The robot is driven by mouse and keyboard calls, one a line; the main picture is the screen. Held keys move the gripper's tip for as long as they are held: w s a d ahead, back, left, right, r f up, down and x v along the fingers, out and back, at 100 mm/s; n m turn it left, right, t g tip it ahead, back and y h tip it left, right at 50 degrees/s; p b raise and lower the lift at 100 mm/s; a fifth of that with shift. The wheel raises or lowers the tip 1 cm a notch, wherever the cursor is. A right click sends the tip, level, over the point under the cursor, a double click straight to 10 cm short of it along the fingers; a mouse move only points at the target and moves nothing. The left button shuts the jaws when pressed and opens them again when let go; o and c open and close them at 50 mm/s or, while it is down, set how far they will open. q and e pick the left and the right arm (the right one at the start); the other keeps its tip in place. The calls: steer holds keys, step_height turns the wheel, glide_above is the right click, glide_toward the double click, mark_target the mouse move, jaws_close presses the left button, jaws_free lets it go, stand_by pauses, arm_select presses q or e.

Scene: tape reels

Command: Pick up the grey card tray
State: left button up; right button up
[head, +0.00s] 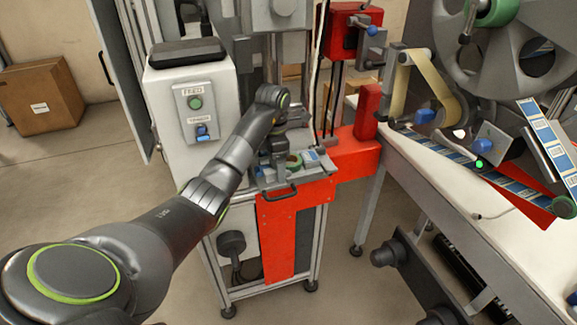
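A small grey tray (318,175) sits on the front ledge of the machine stand in the middle of the head view. It has a dark handle at its front edge, and a green ring (294,161) and a small blue-and-white piece (311,156) show in or on it. My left arm reaches in from the lower left, and its gripper (268,172) points down at the left part of the tray. The fingers are small and dark against the tray, so I cannot tell whether they touch it or are open. My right gripper is not in view.
A white cabinet (165,110) with a green and a blue button stands left of the tray. A red bracket (352,150) is at its right. A labelling machine with a large grey reel (515,50) fills the right. A cardboard box (40,95) stands far left; floor is clear there.

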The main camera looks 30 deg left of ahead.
arm_select(q)
steer(key=c, duration=0.7)
steer(key=shift+o, duration=0.2)
step_height(320, 180, up, 8)
steer(key=p, duration=0.7)
steer(key=shift+r+p, duration=1)
steer(key=shift+p, duration=0.2)
